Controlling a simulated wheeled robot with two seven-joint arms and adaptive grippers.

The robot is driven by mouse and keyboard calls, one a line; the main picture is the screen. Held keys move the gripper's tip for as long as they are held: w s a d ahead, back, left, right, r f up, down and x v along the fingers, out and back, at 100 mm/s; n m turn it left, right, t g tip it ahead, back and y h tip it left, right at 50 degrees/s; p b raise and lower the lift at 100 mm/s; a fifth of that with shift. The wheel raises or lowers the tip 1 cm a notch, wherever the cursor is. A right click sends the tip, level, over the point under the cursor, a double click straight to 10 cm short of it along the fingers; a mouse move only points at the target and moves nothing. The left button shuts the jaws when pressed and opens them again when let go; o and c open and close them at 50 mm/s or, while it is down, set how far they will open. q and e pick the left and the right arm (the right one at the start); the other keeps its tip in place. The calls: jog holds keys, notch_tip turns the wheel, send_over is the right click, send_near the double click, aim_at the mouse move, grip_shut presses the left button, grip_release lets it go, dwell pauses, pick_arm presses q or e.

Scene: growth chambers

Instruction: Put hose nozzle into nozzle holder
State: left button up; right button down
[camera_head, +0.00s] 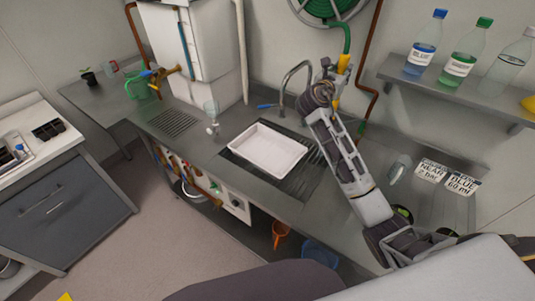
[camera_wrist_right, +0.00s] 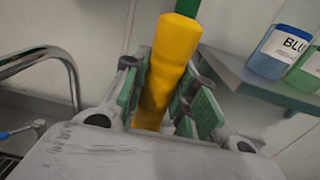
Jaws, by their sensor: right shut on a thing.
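The yellow hose nozzle (camera_head: 344,64) hangs from a green hose (camera_head: 346,38) near the back wall, above the sink counter. My right gripper (camera_head: 334,76) is at the nozzle, and its arm partly covers it. In the right wrist view the nozzle (camera_wrist_right: 172,65) stands nearly upright between the green-padded fingers of my right gripper (camera_wrist_right: 165,105), which is shut on it. The nozzle's lower end is hidden there by the gripper body. I cannot make out the nozzle holder for certain. My left gripper is not in view.
A curved faucet (camera_head: 296,80) stands just left of the gripper, behind a white tray (camera_head: 240,150) at the sink. A shelf (camera_head: 440,92) with several bottles juts out at right. A brown pipe (camera_head: 370,65) runs down the wall.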

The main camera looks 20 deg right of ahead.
jog(key=shift+f+b, duration=0.85)
jog(key=shift+f, duration=3.55)
dwell(1.5)
dwell(0.4)
jog(key=c, duration=1.1)
grip_release()
jog(key=shift+o, duration=0.2)
jog(key=shift+s+a+f, duration=0.1)
jog(key=shift+a, duration=0.05)
jog(key=v, duration=1.1)
jog(key=shift+s+a, duration=0.25)
